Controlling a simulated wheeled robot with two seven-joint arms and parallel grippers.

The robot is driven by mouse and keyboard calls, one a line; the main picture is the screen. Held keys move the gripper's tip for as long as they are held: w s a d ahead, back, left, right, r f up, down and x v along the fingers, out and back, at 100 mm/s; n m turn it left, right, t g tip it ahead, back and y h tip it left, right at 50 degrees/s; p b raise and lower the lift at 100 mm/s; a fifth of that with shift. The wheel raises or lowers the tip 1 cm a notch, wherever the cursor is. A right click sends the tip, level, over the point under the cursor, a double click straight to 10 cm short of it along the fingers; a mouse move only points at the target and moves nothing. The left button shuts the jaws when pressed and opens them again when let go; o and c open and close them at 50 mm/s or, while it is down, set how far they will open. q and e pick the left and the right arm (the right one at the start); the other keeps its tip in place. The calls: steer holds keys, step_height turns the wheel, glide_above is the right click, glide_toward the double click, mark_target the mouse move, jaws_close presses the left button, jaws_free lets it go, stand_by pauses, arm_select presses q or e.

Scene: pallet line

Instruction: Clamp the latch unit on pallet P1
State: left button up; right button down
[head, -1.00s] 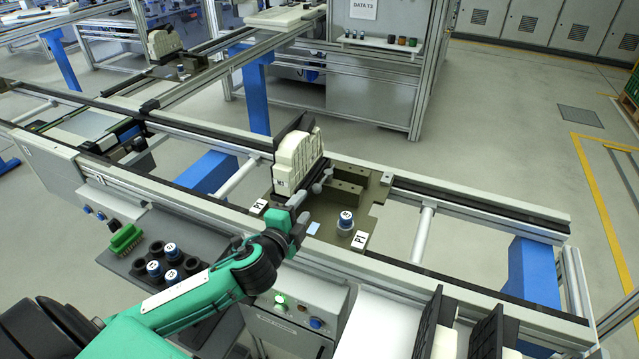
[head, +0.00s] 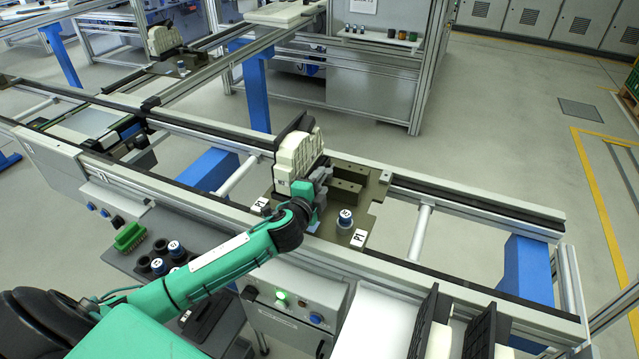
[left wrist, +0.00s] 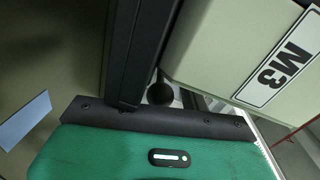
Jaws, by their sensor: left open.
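Pallet P1, a brown-grey plate with a P1 label (head: 359,238), lies across the conveyor rails. The latch unit, a cream ribbed body (head: 298,157), stands upright on its left part, against a black part. In the left wrist view a cream surface with an M3 label (left wrist: 285,65) fills the upper right. My left gripper (head: 320,180) is open at the unit's front right side, beside grey hardware. The wrist view shows a dark finger (left wrist: 138,50) close to the cream surface; I cannot tell whether they touch. My arm hides the pallet's front left part. My right gripper is out of view.
Brown blocks (head: 347,192) and a blue-capped knob (head: 345,217) stand on the pallet right of my gripper. Black-sided holders (head: 487,330) stand at the front right.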

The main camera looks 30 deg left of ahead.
arm_select(q)
steer(key=shift+c, duration=0.5)
jaws_close()
steer(key=shift+d+y, duration=0.15)
steer(key=shift+y, duration=0.15)
steer(key=shift+d+n+y, duration=0.3)
steer(key=shift+n+y, duration=0.4)
steer(key=shift+y, duration=0.1)
steer(key=shift+w+d+n+g+y+b, duration=0.15)
steer(key=shift+n+g+y+b, duration=0.1)
steer(key=shift+n+y, duration=0.25)
steer(key=shift+d+n+g+y+b, duration=0.15)
steer(key=shift+n+y+b, duration=0.15)
steer(key=shift+y, duration=0.3)
steer(key=shift+o, duration=0.5)
jaws_free()
